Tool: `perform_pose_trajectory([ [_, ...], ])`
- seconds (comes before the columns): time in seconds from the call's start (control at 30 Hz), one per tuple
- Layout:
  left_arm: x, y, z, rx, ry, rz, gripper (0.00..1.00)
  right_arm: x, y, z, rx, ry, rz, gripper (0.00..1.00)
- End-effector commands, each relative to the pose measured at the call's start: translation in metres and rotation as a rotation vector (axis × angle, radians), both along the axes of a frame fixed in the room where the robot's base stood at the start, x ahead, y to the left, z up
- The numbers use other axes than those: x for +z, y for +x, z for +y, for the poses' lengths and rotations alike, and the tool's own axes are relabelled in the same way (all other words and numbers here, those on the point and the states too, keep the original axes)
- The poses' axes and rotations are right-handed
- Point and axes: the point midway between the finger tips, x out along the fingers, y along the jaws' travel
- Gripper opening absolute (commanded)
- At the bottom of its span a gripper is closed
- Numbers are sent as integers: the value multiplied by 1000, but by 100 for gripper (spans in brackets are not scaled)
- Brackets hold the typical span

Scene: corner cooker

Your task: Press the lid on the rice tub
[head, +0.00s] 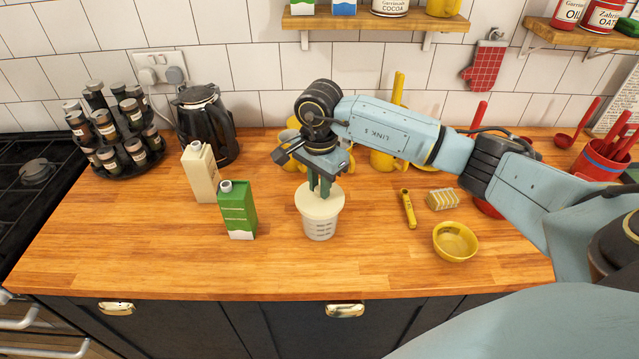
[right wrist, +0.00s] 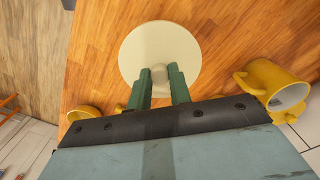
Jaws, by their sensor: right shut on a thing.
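The rice tub (head: 319,228) is a pale, tapered tub with grey markings, upright on the wooden counter near the middle of the head view. The round cream lid (head: 308,203) is level over its mouth; I cannot tell whether it is fully seated. My right gripper (head: 320,188) points straight down from above and is shut on the lid's knob. In the right wrist view the green fingers (right wrist: 160,84) close on both sides of the knob, and the lid (right wrist: 150,42) hides the tub. My left gripper is not in view.
A green carton (head: 238,212) and a cream carton (head: 200,175) stand left of the tub. A yellow bowl (head: 455,242), a yellow tool (head: 409,210) and a striped sponge-like block (head: 442,199) lie to the right. Yellow mugs (head: 382,160) stand behind. The counter in front is clear.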

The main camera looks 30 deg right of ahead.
Motion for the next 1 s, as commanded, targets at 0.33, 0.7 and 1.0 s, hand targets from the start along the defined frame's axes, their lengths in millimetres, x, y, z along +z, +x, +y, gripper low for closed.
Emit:
perform_pose_trajectory([
  [0.33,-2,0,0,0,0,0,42,0,0,0,0,0,-1,0],
  [0.7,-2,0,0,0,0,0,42,0,0,0,0,0,-1,45],
  [1.0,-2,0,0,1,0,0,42,0,0,0,0,0,0,65],
])
